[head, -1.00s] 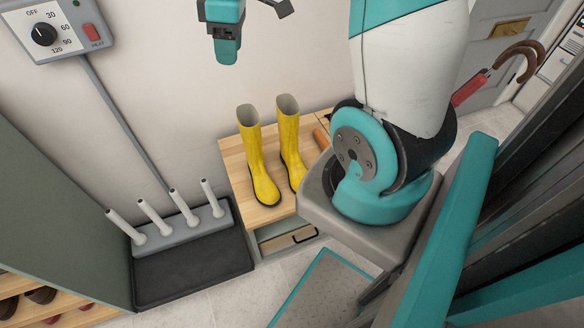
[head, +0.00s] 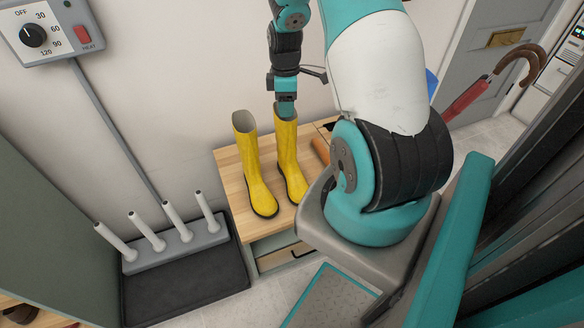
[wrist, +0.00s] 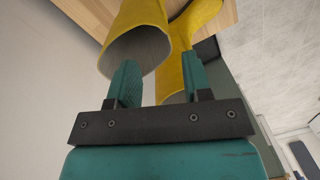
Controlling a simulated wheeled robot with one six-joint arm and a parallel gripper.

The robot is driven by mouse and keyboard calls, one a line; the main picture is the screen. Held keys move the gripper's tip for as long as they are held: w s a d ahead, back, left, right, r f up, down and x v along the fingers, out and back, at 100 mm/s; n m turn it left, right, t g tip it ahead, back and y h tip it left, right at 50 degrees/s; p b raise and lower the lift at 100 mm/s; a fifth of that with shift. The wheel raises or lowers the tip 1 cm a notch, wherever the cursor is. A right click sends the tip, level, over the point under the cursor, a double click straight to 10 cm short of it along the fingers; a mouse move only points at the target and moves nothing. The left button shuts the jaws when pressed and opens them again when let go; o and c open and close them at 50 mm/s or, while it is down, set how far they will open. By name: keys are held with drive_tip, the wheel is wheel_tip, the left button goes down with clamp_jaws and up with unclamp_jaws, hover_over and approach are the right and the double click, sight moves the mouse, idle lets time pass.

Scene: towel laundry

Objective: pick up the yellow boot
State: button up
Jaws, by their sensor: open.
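Two yellow boots stand upright side by side on a wooden-topped bench (head: 231,192) in the head view, a left boot (head: 256,175) and a right boot (head: 290,165). My gripper (head: 286,105) points down at the top of the right boot's shaft and covers part of its rim. In the wrist view my gripper (wrist: 160,80) is open, with its two fingers apart. One finger overlaps a boot's open top and the other overlaps the second boot's shaft. I cannot tell whether a finger is inside a boot or touching one.
A grey rack (head: 175,246) with several white upright tubes stands left of the bench, behind a black tray (head: 185,287). A timer control box (head: 52,32) is on the wall. An orange-brown object (head: 321,150) lies right of the boots. A red umbrella (head: 470,97) is further right.

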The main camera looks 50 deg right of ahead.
sight(287, 124)
drive_tip(key=f, duration=0.5)
drive_tip(key=shift+s+a+f, duration=0.2)
drive_tip(key=shift+s+a, duration=0.05)
drive_tip(key=shift+a, duration=0.1)
clamp_jaws()
